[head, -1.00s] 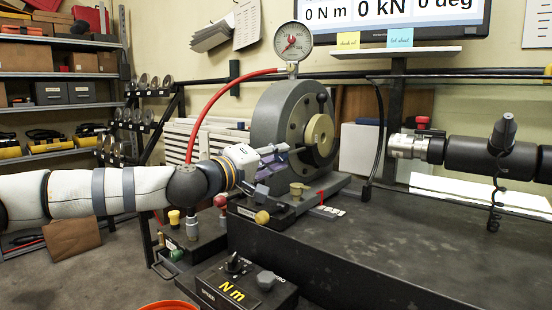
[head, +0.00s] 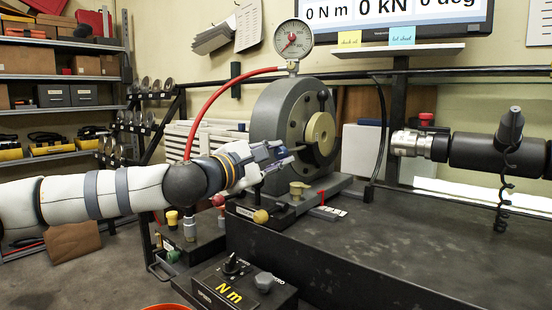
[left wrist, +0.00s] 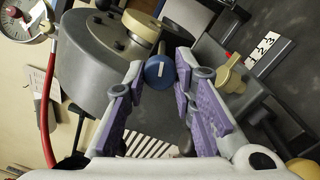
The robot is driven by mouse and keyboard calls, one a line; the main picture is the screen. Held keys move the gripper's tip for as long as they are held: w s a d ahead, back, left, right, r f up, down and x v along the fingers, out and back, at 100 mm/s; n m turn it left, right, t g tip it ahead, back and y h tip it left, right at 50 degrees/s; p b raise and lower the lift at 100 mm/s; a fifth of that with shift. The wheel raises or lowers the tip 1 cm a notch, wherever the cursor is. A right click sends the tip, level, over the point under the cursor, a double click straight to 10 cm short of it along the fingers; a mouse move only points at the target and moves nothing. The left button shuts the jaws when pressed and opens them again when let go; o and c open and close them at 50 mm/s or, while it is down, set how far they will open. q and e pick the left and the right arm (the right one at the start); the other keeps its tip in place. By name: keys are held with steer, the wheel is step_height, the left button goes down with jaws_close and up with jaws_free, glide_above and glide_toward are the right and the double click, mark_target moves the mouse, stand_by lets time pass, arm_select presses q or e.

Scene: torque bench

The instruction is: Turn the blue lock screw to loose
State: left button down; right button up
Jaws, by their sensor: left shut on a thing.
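The blue lock screw (left wrist: 160,72) shows in the left wrist view as a round blue head with a white line across it. It sits beside the big grey round housing (left wrist: 90,55). My left gripper (left wrist: 163,75) has its purple-padded fingers on both sides of the screw head, with the tips shut on it. My right gripper is not in view.
A brass knob (left wrist: 230,75) stands close to the right finger, near a 1-2-3 scale (left wrist: 262,50). A red hose (head: 203,108) rises behind my left arm to a dial gauge (head: 293,39). A control box (head: 245,287) stands in front.

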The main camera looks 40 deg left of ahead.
arm_select(q)
steer(key=n+b, duration=0.1)
steer(key=n, duration=0.5)
steer(key=shift+n+b, duration=0.3)
steer(key=n+b, duration=0.1)
steer(key=n, duration=0.4)
steer(key=shift+r+y, duration=0.1)
steer(key=shift+y, duration=0.2)
arm_select(e)
steer(key=shift+g, duration=0.4)
steer(key=x, duration=0.4)
steer(key=shift+s+r, duration=0.15)
steer(key=shift+s, duration=0.25)
arm_select(q)
steer(key=shift+n, duration=0.3)
steer(key=c, duration=1.3)
jaws_free()
steer(key=shift+d, duration=0.1)
steer(key=shift+c, duration=0.2)
steer(key=s, duration=1.2)
steer(key=shift+a, duration=0.25)
